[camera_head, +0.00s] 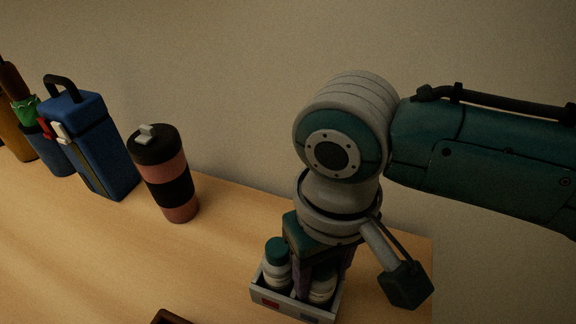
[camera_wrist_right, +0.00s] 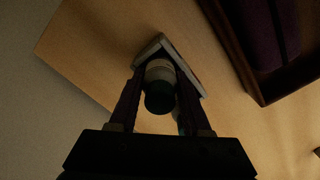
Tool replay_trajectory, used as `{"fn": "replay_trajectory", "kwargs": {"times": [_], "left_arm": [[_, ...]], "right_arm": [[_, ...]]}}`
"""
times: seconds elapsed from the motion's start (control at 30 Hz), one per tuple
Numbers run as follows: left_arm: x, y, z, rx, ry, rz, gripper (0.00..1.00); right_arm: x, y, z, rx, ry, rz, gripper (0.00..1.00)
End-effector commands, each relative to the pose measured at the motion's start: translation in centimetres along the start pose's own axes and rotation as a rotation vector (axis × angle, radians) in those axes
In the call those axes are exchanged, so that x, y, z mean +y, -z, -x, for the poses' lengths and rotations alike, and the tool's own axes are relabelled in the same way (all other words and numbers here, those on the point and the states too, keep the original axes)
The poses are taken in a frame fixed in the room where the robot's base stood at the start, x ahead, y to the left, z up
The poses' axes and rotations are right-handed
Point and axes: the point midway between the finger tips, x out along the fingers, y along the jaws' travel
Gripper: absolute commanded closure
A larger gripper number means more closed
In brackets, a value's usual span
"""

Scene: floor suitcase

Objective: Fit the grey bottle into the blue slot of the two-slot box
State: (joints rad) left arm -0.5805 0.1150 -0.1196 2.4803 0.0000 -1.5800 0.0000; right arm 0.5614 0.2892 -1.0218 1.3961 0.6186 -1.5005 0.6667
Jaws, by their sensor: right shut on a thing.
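The two-slot box (camera_head: 290,306) is a low pale box near the table edge, with a red mark on the left of its front and a blue mark on the right. My right gripper (camera_head: 318,280) points down over the right, blue-marked side and is shut on the grey bottle (camera_head: 322,291). The bottle's lower part appears within that slot; whether it rests on the bottom is hidden. In the wrist view the bottle (camera_wrist_right: 159,72), with a dark green cap, is between the fingers (camera_wrist_right: 158,100), in front of the box (camera_wrist_right: 151,48). My left gripper is out of view.
A pale bottle with a teal cap (camera_head: 276,252) stands in the red-marked slot, close beside my gripper. A pink and black tumbler (camera_head: 168,175) and a blue case (camera_head: 95,145) stand farther left. A dark-framed tray (camera_wrist_right: 250,75) lies nearby. Open table lies left of the box.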

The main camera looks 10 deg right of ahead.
Motion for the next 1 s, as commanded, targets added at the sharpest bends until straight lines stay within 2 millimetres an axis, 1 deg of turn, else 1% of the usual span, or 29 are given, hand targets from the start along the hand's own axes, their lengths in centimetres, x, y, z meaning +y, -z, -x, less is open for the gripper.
{"fn": "replay_trajectory", "kwargs": {"times": [0.13,0.23,0.27,0.5,0.53,0.8,0.87,0.97,1.0], "left_arm": [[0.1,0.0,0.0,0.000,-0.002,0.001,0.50],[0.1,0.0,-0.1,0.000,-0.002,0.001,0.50],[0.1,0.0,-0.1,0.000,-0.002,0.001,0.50],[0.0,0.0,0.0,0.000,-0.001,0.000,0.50],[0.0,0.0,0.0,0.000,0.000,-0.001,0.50],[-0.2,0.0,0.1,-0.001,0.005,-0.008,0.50],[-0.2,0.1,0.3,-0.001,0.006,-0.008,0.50],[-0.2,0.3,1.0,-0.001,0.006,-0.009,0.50],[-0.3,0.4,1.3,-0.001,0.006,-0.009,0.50]], "right_arm": [[0.0,0.0,0.1,0.000,0.000,0.000,1.00],[0.0,0.0,-0.2,-0.001,0.000,0.000,1.00],[0.0,0.0,-0.3,-0.001,0.000,0.000,0.51],[0.0,0.0,-0.2,0.000,0.000,0.000,0.24],[0.0,0.0,-0.2,0.000,0.000,0.000,0.22],[0.0,0.0,0.1,0.001,0.000,0.000,0.22],[0.0,0.1,0.7,0.002,0.000,0.001,0.22],[0.0,0.1,2.4,0.003,0.001,0.001,0.22],[0.0,0.1,3.2,0.004,0.002,0.002,0.22]]}}
